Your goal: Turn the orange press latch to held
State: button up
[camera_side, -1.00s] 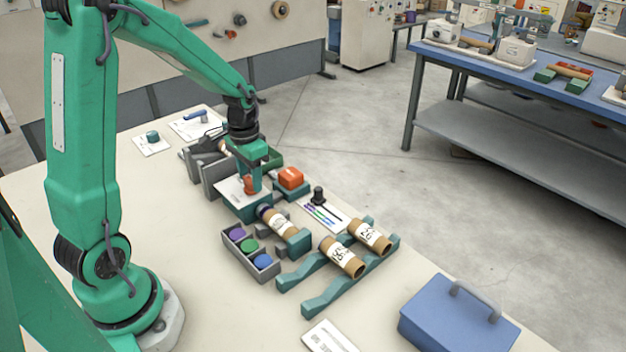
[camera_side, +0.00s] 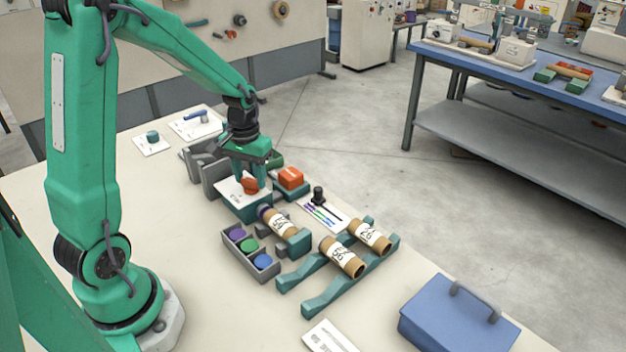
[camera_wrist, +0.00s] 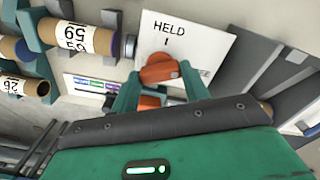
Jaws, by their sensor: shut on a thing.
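The orange press latch (camera_side: 251,185) stands on a white plate (camera_side: 232,189) on top of a teal block. In the wrist view the latch (camera_wrist: 160,70) lies between the two teal fingers of my gripper (camera_wrist: 158,82), which is shut on it. The wrist view shows the plate (camera_wrist: 200,42) with the word HELD and a short mark below it, and a second word partly hidden by my finger. In the side view my gripper (camera_side: 252,178) reaches down onto the latch from above.
A labelled tube (camera_side: 277,222) sits in front of the block. Two more tubes (camera_side: 341,256) lie on teal rails.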

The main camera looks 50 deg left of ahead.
aim_at(250, 179)
jog(key=n, duration=0.6)
jog(key=shift+n, duration=0.3)
jog(key=n, duration=0.6)
dwell(0.3)
jog(key=o, duration=1)
jog(key=shift+r, duration=0.1)
jog(key=shift+r, duration=3.85)
